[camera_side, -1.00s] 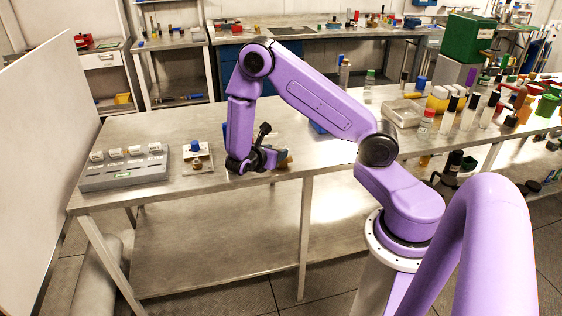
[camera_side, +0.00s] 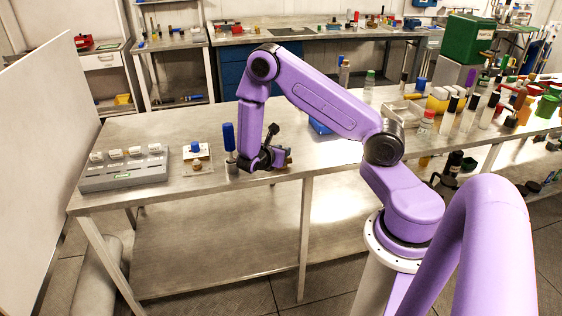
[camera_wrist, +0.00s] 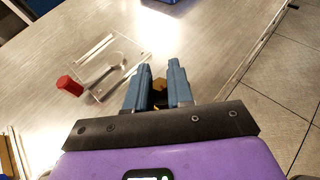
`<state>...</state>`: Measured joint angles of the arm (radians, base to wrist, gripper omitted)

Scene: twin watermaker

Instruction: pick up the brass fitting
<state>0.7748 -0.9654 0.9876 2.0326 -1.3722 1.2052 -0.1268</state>
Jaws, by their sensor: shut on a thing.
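The brass fitting (camera_wrist: 159,91) shows as a small golden-brown piece between the two blue fingers in the wrist view; the fingers hide part of it. My gripper (camera_wrist: 159,80) is shut on it, with the fingertips reaching past it over the metal bench. In the side view my gripper (camera_side: 278,158) is low at the bench's front edge, pointing right. The fitting is too small and dark there to make out clearly. I cannot tell whether it touches the bench.
The steel bench (camera_side: 330,155) has clear room right of my gripper. A blue-handled tool (camera_side: 229,138) stands close on its left. A small plate with a blue knob (camera_side: 196,150) and a grey rack (camera_side: 125,170) are farther left. A red-capped item (camera_wrist: 69,86) lies left in the wrist view.

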